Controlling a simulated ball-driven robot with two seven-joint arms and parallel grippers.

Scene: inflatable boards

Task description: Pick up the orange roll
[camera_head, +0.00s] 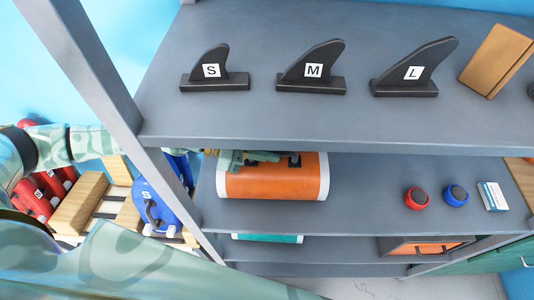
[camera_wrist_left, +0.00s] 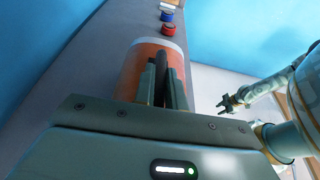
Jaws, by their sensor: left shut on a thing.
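The orange roll (camera_head: 270,182), with white ends, lies on its side on the middle shelf, under the upper shelf's front edge. Dark strap pieces show on its top. My left gripper (camera_head: 262,157) reaches in from the left at the top of the roll, partly hidden by the upper shelf. In the left wrist view the roll (camera_wrist_left: 131,72) lies behind the fingers of the left gripper (camera_wrist_left: 163,75), which are close together and shut on a dark part of it, seemingly its handle. My right gripper (camera_wrist_left: 226,104) shows small at the right of the wrist view, away from the roll.
The upper shelf (camera_head: 230,119) holds black fins marked S, M and L and a brown box (camera_head: 497,61). Red (camera_head: 417,197) and blue (camera_head: 456,195) round items and a small white box (camera_head: 492,196) stand right on the roll's shelf. A teal roll (camera_head: 268,238) lies below.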

